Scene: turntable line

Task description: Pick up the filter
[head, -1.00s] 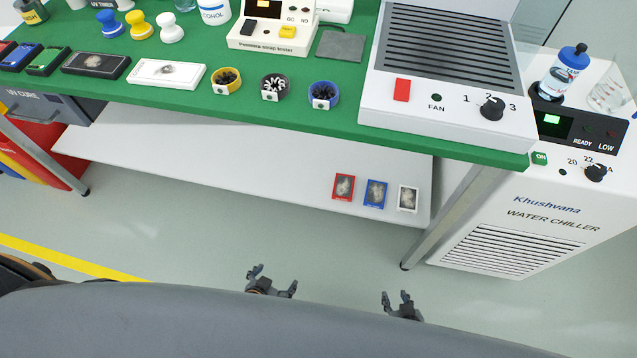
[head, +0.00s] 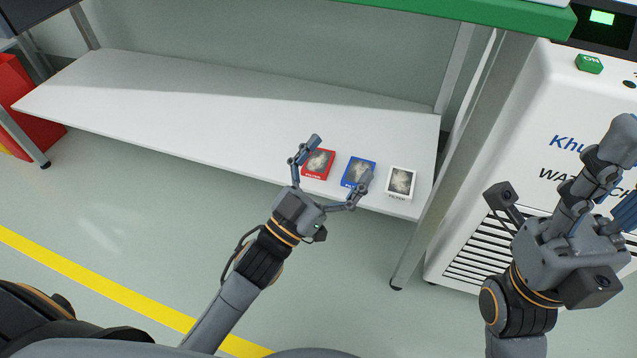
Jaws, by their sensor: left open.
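Three small framed filters lie side by side near the front edge of the white shelf: a red one (head: 318,164), a blue one (head: 357,172) and a white one (head: 401,181). Each has a grey fuzzy middle. My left gripper (head: 340,160) is open and empty, its fingers pointing at the filters. In the picture one finger overlaps the red filter's left edge and the other the lower right of the blue one. I cannot tell whether either finger touches. My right gripper (head: 610,180) is at the right, in front of the chiller, away from the filters; its opening is unclear.
The white shelf (head: 180,110) is bare left of the filters. The green tabletop edge (head: 470,12) overhangs above it. A metal table leg (head: 455,170) stands right of the filters, with the white water chiller (head: 510,130) beyond. A red bin (head: 25,100) is at the far left.

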